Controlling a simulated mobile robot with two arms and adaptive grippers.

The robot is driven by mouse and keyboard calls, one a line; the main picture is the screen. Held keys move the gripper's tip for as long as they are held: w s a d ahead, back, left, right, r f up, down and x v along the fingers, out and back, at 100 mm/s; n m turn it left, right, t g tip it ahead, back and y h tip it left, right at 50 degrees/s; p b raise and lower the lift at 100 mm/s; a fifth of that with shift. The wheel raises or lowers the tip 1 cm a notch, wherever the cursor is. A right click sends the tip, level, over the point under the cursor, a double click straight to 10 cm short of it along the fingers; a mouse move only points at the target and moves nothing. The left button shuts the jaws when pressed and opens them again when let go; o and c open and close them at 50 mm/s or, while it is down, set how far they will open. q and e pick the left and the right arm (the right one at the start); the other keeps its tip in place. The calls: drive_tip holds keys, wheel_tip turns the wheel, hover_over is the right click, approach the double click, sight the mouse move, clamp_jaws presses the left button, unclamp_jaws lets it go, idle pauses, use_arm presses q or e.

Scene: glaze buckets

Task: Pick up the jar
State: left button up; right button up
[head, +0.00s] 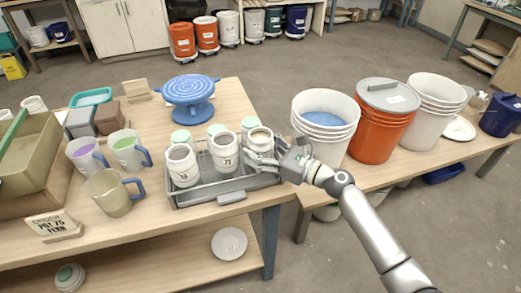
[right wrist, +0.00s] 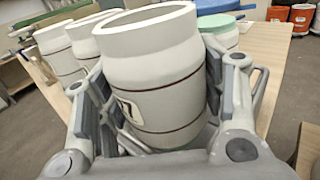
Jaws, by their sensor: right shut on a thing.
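The jar (right wrist: 150,70) is off-white with dark bands and a dark-framed label, and stands between the fingers of my right gripper (right wrist: 160,100) in the right wrist view. In the head view the same jar (head: 260,141) is at the right end of the grey tray (head: 190,198), with my right gripper (head: 275,160) shut on it from the right. I cannot tell whether it touches the tray. Two similar labelled jars (head: 182,165) (head: 224,152) stand to its left in the tray. Jars with pale green tops (head: 181,136) stand behind them. My left gripper is not in view.
A blue banding wheel (head: 188,90) stands behind the tray. Mugs (head: 110,190) and a sign (head: 53,225) are to the left. White buckets (head: 325,120) and an orange bucket (head: 380,125) with a grey lid stand on the right table, close to my right arm.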

drive_tip(key=shift+r, duration=0.25)
drive_tip(key=shift+r, duration=1.2)
drive_tip(key=s+r+p, duration=0.5)
drive_tip(key=s+r, duration=0.5)
drive_tip(key=s, duration=0.3)
drive_tip(key=shift+s+d+r+p, duration=0.15)
drive_tip(key=shift+s+d+p, duration=0.2)
drive_tip(key=shift+s, duration=0.05)
drive_tip(key=shift+s, duration=0.1)
idle(0.3)
